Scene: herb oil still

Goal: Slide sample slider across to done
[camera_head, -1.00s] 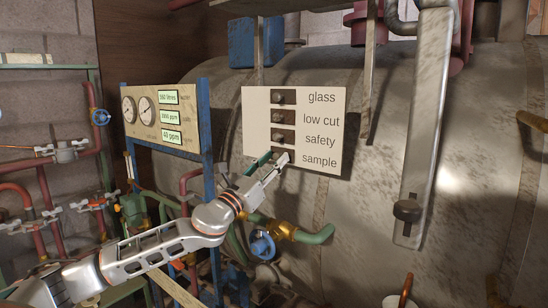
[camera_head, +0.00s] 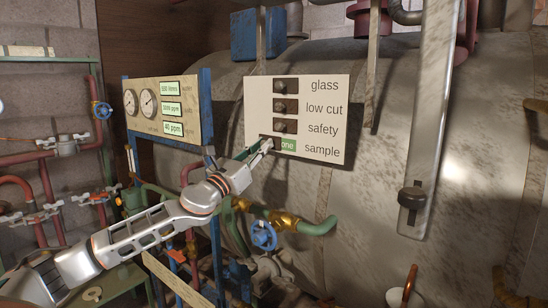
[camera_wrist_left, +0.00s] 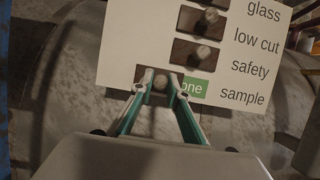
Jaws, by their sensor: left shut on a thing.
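A cream panel (camera_head: 258,100) carries slider rows labelled glass, low cut, safety and sample. My left gripper (camera_head: 263,144) reaches the bottom row from the lower left. In the head view the gripper covers the knob. My right gripper is in neither view.
The glass (camera_head: 280,87), low cut (camera_head: 280,107) and safety (camera_head: 280,127) knobs sit close above. A gauge board (camera_head: 190,125) on a blue frame stands to the left. A blue valve wheel (camera_head: 263,235) and pipes lie below. A large tank (camera_head: 385,165) is behind.

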